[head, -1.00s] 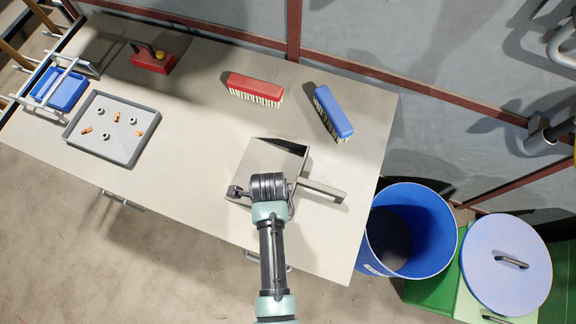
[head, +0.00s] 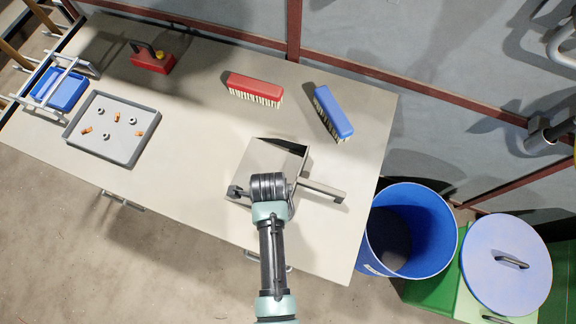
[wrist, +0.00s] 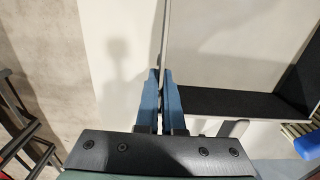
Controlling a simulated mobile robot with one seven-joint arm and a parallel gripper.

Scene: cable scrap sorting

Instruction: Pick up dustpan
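The grey metal dustpan (head: 262,156) lies on the workbench, right of the middle in the head view, with its handle (head: 325,190) pointing right. My gripper is over its near side, and my wrist hides the fingertips there. In the wrist view, the two blue fingers of my gripper (wrist: 161,78) are close together, one on each side of a thin grey upright edge (wrist: 165,35) that looks like the dustpan's side wall. The dark back part of the dustpan (wrist: 235,103) shows to the right. The dustpan appears to rest on the bench.
A red brush (head: 255,86) and a blue brush (head: 332,112) lie behind the dustpan. A grey tray (head: 125,151) with small scraps, a blue bin (head: 66,92) and a red tool (head: 152,62) are at left. A blue bucket (head: 432,225) stands beyond the right edge.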

